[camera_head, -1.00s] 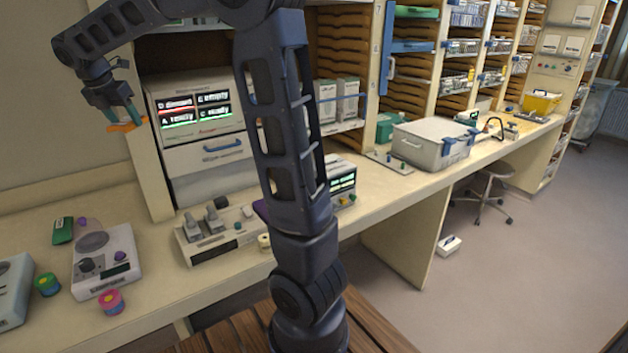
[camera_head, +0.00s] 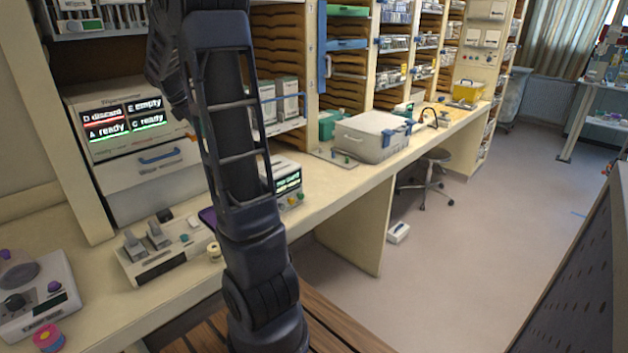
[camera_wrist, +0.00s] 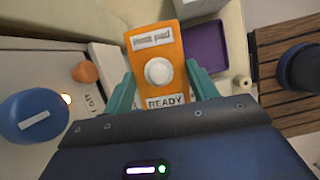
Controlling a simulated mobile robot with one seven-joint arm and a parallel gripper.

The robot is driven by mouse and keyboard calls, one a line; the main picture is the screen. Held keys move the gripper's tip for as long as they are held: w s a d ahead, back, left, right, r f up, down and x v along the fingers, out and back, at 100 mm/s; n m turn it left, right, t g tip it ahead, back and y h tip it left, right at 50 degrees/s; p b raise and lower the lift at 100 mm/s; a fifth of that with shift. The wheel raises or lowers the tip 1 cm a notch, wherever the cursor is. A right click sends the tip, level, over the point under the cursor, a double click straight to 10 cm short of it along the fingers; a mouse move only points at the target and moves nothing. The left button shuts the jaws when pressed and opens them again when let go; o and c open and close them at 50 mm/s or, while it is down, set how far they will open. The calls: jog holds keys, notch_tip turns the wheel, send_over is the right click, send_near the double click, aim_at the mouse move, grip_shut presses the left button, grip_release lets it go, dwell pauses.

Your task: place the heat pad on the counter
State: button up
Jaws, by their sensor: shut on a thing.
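The heat pad (camera_wrist: 170,45) is a flat orange slab with a round white disc and the words "Heat pad" and "READY" in the wrist view. My gripper (camera_wrist: 161,72) has its two teal fingers closed on the sides of the pad. In the head view, my arm hides the gripper and the pad. The counter (camera_head: 325,193) is a long cream worktop running from the lower left to the far right. I cannot tell how high the pad is above what lies below it.
A device with levers (camera_head: 160,250), a small screen device (camera_head: 287,180) and a grey lidded box (camera_head: 372,138) stand on the counter. A purple tray (camera_wrist: 208,47) shows beyond the pad. A bare stretch lies before the grey box. A stool (camera_head: 430,178) stands on the floor.

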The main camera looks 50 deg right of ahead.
jog(key=s+d+f+m+g+y, duration=0.15)
jog(key=d+m, duration=0.35)
jog(key=d, duration=1)
jog(key=s+d+f+m+g+y, duration=0.1)
jog(key=s+d+f+m+g, duration=0.3)
jog(key=d, duration=1.1)
jog(key=m+t+y, duration=0.1)
jog(key=m+y, duration=0.1)
jog(key=m, duration=0.6)
send_over(334, 178)
jog(key=w, duration=0.1)
notch_tip(334, 178, down, 4)
jog(key=shift+t, duration=0.25)
notch_tip(334, 178, down, 20)
jog(key=shift+w+a+r, duration=0.1)
jog(key=shift+w+r, duration=0.05)
jog(key=shift+r, duration=0.05)
jog(key=shift+f, duration=0.1)
jog(key=o, duration=1.1)
jog(key=shift+c, duration=0.2)
